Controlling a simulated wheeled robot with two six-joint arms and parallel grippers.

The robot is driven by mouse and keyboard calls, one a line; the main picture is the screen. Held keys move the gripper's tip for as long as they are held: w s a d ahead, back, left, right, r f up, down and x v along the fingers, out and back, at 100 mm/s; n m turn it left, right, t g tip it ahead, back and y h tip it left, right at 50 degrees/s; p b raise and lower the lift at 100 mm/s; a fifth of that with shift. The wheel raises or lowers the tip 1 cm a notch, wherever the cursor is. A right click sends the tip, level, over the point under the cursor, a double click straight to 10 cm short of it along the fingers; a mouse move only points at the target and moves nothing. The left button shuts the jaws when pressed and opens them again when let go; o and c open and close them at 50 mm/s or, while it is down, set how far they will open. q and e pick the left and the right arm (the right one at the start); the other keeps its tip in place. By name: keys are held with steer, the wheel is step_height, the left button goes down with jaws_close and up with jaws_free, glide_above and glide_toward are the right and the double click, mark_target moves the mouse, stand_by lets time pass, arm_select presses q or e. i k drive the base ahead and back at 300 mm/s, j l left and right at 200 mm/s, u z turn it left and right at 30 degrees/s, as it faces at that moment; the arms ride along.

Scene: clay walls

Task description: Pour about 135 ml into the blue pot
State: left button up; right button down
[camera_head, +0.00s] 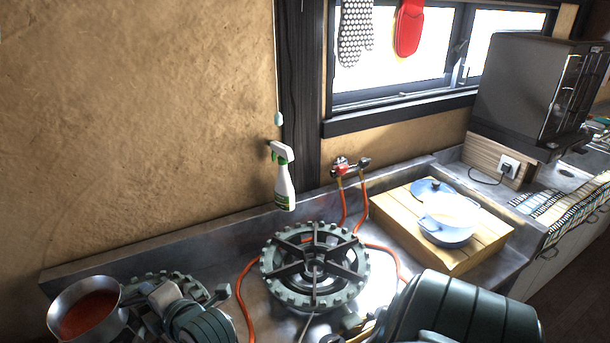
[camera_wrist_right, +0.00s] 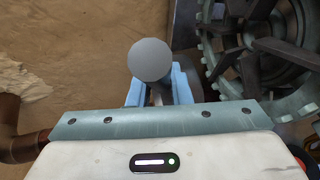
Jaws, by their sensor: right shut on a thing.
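The blue pot (camera_head: 447,236) stands open on a wooden board at the right of the head view, with a pale inside. Its blue lid (camera_head: 430,187) lies behind it on the board. A grey metal saucepan (camera_head: 62,300) with red liquid (camera_head: 88,314) is at the lower left. My right gripper (camera_head: 150,298) is beside it, shut on its handle; the handle itself is mostly hidden. In the right wrist view, the blue fingers (camera_wrist_right: 155,92) close around a round grey end (camera_wrist_right: 149,60), apparently the handle's. My left gripper is not in view.
Orange hoses (camera_head: 245,300) run around the large burner. A spray bottle (camera_head: 284,185) is by the wall. A dark oven (camera_head: 535,90) stands at right.

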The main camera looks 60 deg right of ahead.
mark_target(451, 221)
steer(key=z, duration=0.9)
steer(key=l+z, duration=0.1)
steer(key=z, duration=0.8)
steer(key=l+z, duration=0.1)
steer(key=z, duration=0.85)
